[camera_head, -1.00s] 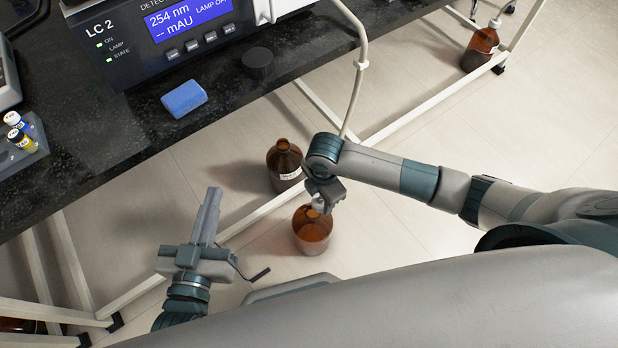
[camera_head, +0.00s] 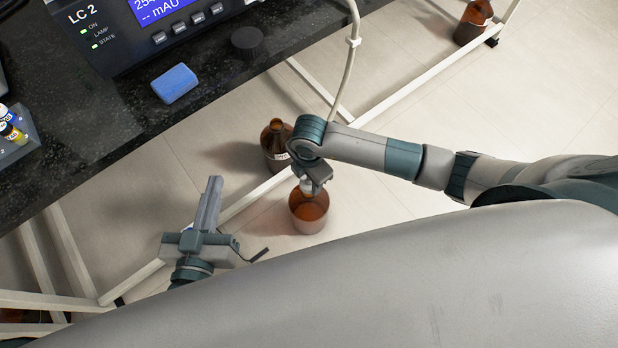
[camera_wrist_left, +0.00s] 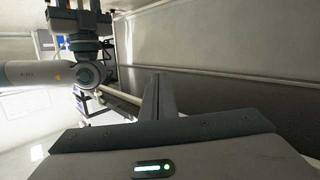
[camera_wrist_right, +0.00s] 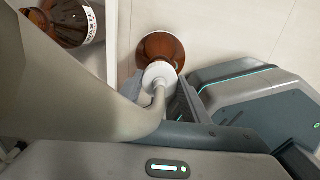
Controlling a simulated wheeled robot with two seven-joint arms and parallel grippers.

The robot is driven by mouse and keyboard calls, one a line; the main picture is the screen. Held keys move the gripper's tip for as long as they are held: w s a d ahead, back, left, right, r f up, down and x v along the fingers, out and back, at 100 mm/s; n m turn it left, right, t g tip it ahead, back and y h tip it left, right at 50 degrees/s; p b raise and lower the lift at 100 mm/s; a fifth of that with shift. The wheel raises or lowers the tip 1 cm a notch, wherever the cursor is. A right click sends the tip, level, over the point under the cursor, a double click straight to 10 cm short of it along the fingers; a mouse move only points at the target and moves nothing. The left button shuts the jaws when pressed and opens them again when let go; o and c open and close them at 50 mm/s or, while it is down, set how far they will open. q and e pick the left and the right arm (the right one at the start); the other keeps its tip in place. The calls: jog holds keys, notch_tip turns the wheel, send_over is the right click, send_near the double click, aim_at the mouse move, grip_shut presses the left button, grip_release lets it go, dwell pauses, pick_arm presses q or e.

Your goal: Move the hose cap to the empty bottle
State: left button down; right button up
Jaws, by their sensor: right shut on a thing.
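The white hose cap (camera_wrist_right: 158,73) is between the fingers of my right gripper (camera_wrist_right: 172,92), which is shut on it. In the head view, the cap (camera_head: 306,184) and the right gripper (camera_head: 314,180) are at the mouth of a light amber bottle (camera_head: 309,212) on the floor. This bottle (camera_wrist_right: 165,45) looks empty, and the cap covers its neck; whether it is seated cannot be told. A darker amber bottle (camera_head: 274,150) stands just behind, its label reading "WASTE" in the right wrist view (camera_wrist_right: 72,20). My left gripper (camera_head: 212,195) is shut and empty, away from the bottles.
A white hose (camera_head: 348,70) runs from the bench device down behind my right arm. The black bench (camera_head: 110,130) holds a blue sponge (camera_head: 175,83), a black round cap (camera_head: 247,40) and a vial rack (camera_head: 18,145). A white frame rail (camera_head: 255,195) passes beside the bottles. Another amber bottle (camera_head: 473,22) stands far right.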

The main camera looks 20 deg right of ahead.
jog(key=shift+f+b, duration=0.35)
jog(key=shift+f, duration=0.1)
jog(key=shift+f+b, duration=0.35)
jog(key=shift+b, duration=0.05)
jog(key=shift+f+b, duration=0.3)
jog(key=shift+f, duration=0.6)
pick_arm(q)
notch_tip(320, 180, up, 9)
jog(key=s+d+t+h, duration=0.1)
jog(key=t+h, duration=0.1)
jog(key=t, duration=0.3)
jog(key=shift+s, duration=0.4)
jog(key=shift+d+r+p, duration=0.1)
jog(key=shift+r+p, duration=0.35)
jog(key=shift+r, duration=0.15)
jog(key=shift+f, duration=0.1)
pick_arm(e)
jog(key=shift+f, duration=0.9)
dwell(1.1)
